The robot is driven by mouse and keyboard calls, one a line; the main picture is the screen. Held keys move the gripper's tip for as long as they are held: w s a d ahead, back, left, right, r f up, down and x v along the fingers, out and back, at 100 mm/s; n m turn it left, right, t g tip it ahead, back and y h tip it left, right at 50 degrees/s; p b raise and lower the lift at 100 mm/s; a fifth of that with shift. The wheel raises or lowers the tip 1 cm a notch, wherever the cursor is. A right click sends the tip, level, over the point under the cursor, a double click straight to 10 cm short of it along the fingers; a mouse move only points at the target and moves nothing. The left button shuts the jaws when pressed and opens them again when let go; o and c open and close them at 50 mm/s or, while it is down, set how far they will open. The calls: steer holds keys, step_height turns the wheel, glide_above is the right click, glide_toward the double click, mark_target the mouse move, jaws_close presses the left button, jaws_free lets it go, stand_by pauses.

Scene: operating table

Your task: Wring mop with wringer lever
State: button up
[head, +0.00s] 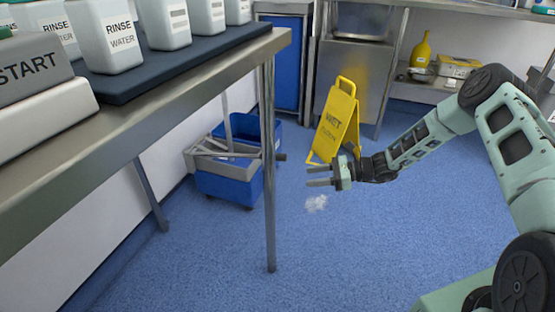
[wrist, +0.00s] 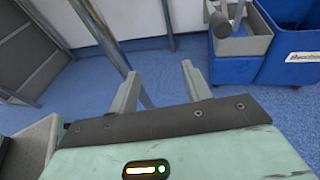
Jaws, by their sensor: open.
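The blue mop bucket (head: 228,184) stands on the floor behind the table leg in the head view. Its grey wringer (head: 222,154) sits on top, with a lever or handle at its side. A grey mop pole (head: 227,120) rises from the bucket; the mop head is hidden. In the wrist view the bucket (wrist: 242,67) and part of the grey wringer (wrist: 242,43) show at the upper right. My gripper (head: 320,176) is open and empty, to the right of the bucket and apart from it.
A metal table (head: 180,80) with rinse water bottles (head: 108,36) is at the left; its leg (head: 269,170) stands before the bucket. A yellow wet floor sign (head: 336,122) stands behind my gripper. A whitish patch (head: 316,203) lies on the blue floor. The floor in front is clear.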

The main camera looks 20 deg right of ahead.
steer(key=w+d+f+m+t, duration=0.3)
steer(key=w+d+m+t, duration=0.1)
steer(key=d+m+t, duration=0.15)
steer(key=b, duration=0.6)
glide_toward(278, 158)
steer(key=shift+m+t, duration=0.25)
steer(key=shift+m, duration=0.2)
steer(key=x, duration=0.3)
steer(key=f+x, duration=0.1)
steer(key=x, duration=0.5)
steer(key=shift+w+f, duration=0.4)
steer(key=shift+w, duration=0.2)
steer(key=shift+w+a+r, duration=0.15)
steer(key=shift+w+a, duration=0.2)
